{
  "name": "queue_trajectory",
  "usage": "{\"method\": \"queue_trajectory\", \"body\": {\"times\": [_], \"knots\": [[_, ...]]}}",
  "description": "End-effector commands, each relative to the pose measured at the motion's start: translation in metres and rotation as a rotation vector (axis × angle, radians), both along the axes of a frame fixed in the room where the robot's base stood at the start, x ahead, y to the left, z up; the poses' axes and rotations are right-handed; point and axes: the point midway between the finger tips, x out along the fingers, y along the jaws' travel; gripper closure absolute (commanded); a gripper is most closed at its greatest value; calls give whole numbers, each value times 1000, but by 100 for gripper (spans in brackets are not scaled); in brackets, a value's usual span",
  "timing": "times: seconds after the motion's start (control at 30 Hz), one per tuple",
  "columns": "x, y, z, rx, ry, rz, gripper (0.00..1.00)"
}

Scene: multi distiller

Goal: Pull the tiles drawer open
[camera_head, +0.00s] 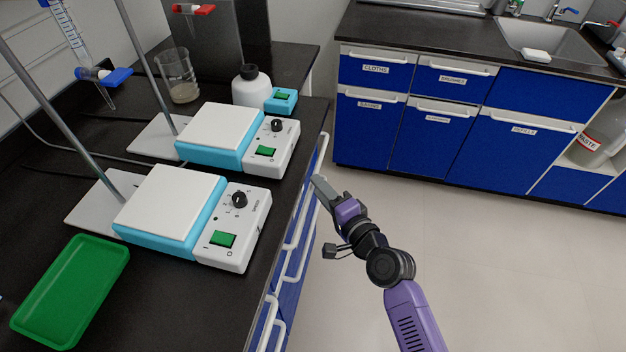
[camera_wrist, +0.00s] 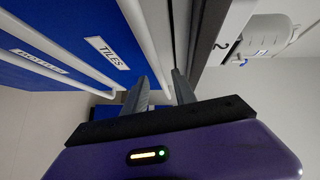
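The tiles drawer has a blue front with a white "TILES" label (camera_wrist: 107,52) in the wrist view. Its long white handle (camera_wrist: 147,40) runs down the picture beside the label. My gripper (camera_wrist: 160,82) is open, with one grey finger on each side of the handle's line; whether either finger touches it I cannot tell. The drawer looks closed. In the head view my gripper (camera_head: 318,183) is at the front edge of the black bench, beside the white handles (camera_head: 302,205). The drawer's label is hidden there.
A second labelled blue drawer (camera_wrist: 40,61) with its own white handle is beside the tiles drawer. Two stirrer plates (camera_head: 190,225), a green tray (camera_head: 70,290) and a white bottle (camera_head: 251,87) stand on the bench. The floor (camera_head: 480,260) to the right is clear.

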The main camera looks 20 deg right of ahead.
Motion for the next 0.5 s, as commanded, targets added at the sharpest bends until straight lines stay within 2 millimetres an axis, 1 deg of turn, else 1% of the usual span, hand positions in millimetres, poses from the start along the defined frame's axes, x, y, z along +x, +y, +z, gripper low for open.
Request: {"method": "queue_trajectory", "body": {"times": [0.03,0.2,0.33,0.5], "knots": [[9,2,0,-1,-1,1,67],[29,5,-4,-1,-1,1,67],[36,6,-5,-1,0,-1,67],[38,6,-5,-1,-1,-1,67]]}}
